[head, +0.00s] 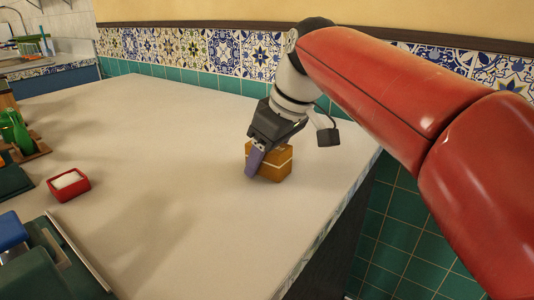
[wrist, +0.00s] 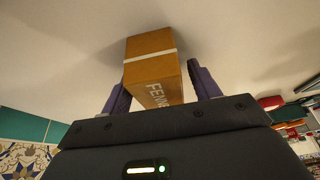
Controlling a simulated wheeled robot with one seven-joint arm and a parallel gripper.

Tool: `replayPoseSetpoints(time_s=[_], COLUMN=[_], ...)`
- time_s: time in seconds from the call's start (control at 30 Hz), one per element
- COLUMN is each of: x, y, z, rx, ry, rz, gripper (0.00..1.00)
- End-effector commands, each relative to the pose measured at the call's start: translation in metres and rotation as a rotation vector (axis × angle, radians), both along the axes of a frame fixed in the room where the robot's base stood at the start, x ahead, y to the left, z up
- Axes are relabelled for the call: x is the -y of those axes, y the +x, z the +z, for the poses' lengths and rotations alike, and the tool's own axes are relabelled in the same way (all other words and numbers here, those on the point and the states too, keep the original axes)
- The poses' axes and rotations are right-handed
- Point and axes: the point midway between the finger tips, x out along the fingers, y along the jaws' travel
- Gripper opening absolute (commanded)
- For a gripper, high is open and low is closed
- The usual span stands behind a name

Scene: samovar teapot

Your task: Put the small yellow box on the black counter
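The small yellow box (head: 276,165) is brownish-yellow with a pale band and stands on a pale grey counter (head: 170,130). In the wrist view the box (wrist: 152,70) shows part of a printed name, "FENN". My gripper (head: 256,160) is low at the box, with one purple finger in front of it. In the wrist view my gripper's fingers (wrist: 162,88) lie on either side of the box's near end. Narrow gaps show between fingers and box, so the gripper looks open. I see no black countertop in either view.
A small red dish (head: 69,185) with white contents stands at the left. A green bottle (head: 18,132) and dark green and blue items (head: 14,232) are at the left edge. A tiled wall (head: 190,55) runs behind. The counter's right edge (head: 345,205) is near the box; its middle is clear.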

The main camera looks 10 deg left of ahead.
Motion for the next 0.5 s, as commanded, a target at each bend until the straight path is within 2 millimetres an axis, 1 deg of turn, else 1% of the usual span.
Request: replayPoseSetpoints(time_s=[0.17, 0.27, 0.37, 0.5], x=[0.000, 0.002, 0.007, 0.018], y=[0.000, 0.000, -0.002, -0.006], z=[0.002, 0.009, 0.024, 0.053], rx=[0.000, 0.002, 0.002, 0.003], ry=[0.000, 0.001, 0.001, 0.002], rz=[0.000, 0.000, -0.001, -0.002], gripper=[0.61, 0.61, 0.61, 0.61])
